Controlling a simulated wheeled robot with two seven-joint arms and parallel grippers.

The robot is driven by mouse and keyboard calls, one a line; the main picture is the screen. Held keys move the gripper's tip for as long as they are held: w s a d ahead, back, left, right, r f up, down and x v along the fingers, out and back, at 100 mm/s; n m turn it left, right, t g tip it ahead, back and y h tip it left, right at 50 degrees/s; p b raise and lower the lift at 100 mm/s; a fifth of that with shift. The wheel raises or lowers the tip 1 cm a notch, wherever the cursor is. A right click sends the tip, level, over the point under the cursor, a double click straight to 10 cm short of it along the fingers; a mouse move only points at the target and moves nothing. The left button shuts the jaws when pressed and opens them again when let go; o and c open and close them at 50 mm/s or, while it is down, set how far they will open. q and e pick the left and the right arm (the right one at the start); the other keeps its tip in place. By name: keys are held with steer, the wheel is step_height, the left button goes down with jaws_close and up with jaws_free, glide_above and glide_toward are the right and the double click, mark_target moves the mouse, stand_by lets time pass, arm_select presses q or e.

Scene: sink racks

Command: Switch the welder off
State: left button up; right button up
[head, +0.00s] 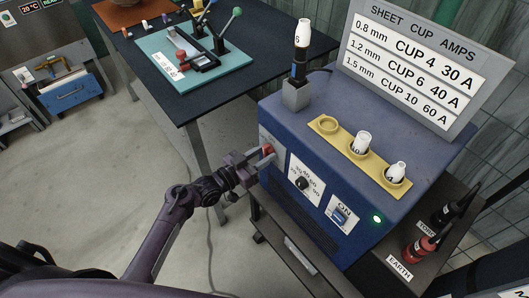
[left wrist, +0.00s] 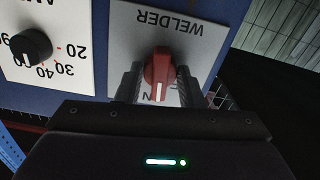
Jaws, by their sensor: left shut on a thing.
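The blue welder (head: 330,150) stands on a dark cart at the right of the head view. My left gripper (head: 262,157) is shut on the red rotary knob (head: 268,149) at the left end of its front. In the left wrist view the red knob (left wrist: 160,72) sits between both fingers (left wrist: 158,82), on a grey plate lettered WELDER (left wrist: 168,22), upside down. The knob's white mark points down the picture, toward lettering partly hidden by the knob, of which an N shows. A green lamp (head: 377,219) is lit on the front. My right gripper is not in view.
Beside the knob is a black dial (head: 302,184), also in the left wrist view (left wrist: 30,46). A blue switch (head: 338,216) marked ON is further right. Cups stand in a yellow holder (head: 328,125) on top. A dark table (head: 180,100) stands behind; floor at left is clear.

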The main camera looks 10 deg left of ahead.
arm_select(q)
steer(key=n+p, duration=0.2)
steer(key=n, duration=0.1)
steer(key=shift+r+n, duration=0.15)
steer(key=shift+n, duration=0.25)
steer(key=n+p, duration=0.1)
steer(key=n, duration=0.2)
steer(key=shift+p, duration=0.4)
steer(key=shift+n, duration=0.8)
steer(key=shift+f, duration=0.2)
steer(key=o, duration=0.7)
steer(key=shift+s+a+p, duration=0.1)
steer(key=shift+s+p, duration=0.05)
steer(key=shift+p, duration=0.15)
